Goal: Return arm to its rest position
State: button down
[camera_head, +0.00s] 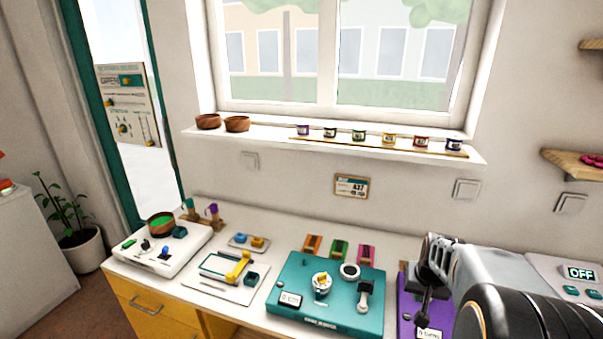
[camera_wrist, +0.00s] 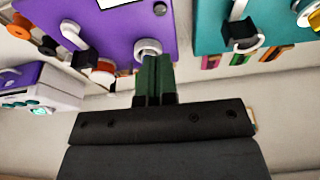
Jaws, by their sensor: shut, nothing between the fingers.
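My arm comes in from the lower right in the head view. My gripper (camera_wrist: 154,66) is dark and shut, with its fingers together and nothing between them. In the wrist view its tips overlap a white ring on the purple board (camera_wrist: 105,28); I cannot tell whether they touch. In the head view my arm hides much of the purple board (camera_head: 405,318), and the fingertips are hard to make out.
The teal board (camera_head: 342,312) lies left of the purple one. A white board (camera_head: 199,287) with a yellow handle and a white box (camera_head: 140,262) stand farther left on the counter. A device with an OFF display (camera_head: 580,272) stands right, behind my arm. Jars (camera_head: 358,135) line the windowsill.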

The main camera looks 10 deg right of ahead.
jog(key=s+a+r+n, duration=0.2)
jog(key=s+a, duration=0.2)
jog(key=a, duration=0.5)
jog(key=s+a+r+n+t+y, duration=0.1)
jog(key=s+a+r+n, duration=0.2)
jog(key=a, duration=0.6)
jog(key=shift+s+a+r, duration=0.15)
jog(key=shift+s+a, duration=0.25)
jog(key=shift+s, duration=0.3)
jog(key=shift+d, duration=0.1)
